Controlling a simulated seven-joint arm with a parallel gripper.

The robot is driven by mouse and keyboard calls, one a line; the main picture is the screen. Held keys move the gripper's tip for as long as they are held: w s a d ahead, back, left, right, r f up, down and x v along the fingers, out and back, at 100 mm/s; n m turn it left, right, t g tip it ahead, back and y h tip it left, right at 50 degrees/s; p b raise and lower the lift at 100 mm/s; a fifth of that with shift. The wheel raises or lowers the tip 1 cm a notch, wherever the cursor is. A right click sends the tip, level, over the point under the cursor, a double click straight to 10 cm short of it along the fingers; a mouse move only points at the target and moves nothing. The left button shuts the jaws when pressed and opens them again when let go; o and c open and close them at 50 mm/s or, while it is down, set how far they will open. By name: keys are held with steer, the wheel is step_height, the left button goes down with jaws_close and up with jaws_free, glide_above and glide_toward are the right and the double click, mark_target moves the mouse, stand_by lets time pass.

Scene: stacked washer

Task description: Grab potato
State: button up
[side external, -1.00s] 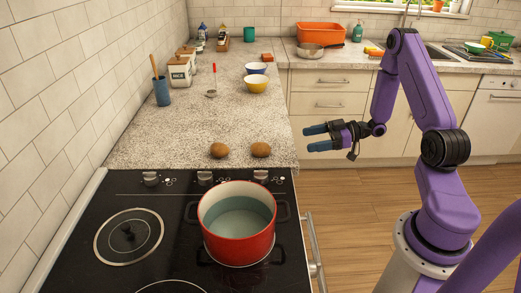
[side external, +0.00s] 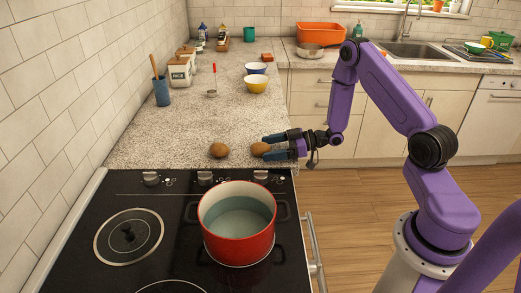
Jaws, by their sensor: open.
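Two brown potatoes lie on the speckled counter (side external: 175,130) just behind the stove. The left potato (side external: 219,150) is fully in view. The right potato (side external: 260,149) is at the tips of my gripper (side external: 267,147). My gripper points left with its blue fingers open, one finger behind the right potato and one along its front right side. Whether the fingers touch it I cannot tell. Part of the right potato's right side is hidden by the fingers.
A red pot (side external: 238,240) with water stands on the black stove (side external: 180,235) in front of the potatoes. The counter left of the potatoes is clear.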

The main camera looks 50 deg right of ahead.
steer(key=shift+w+a+f, duration=0.1)
steer(key=shift+w+a, duration=0.3)
steer(key=c, duration=1.2)
steer(key=shift+o, duration=0.2)
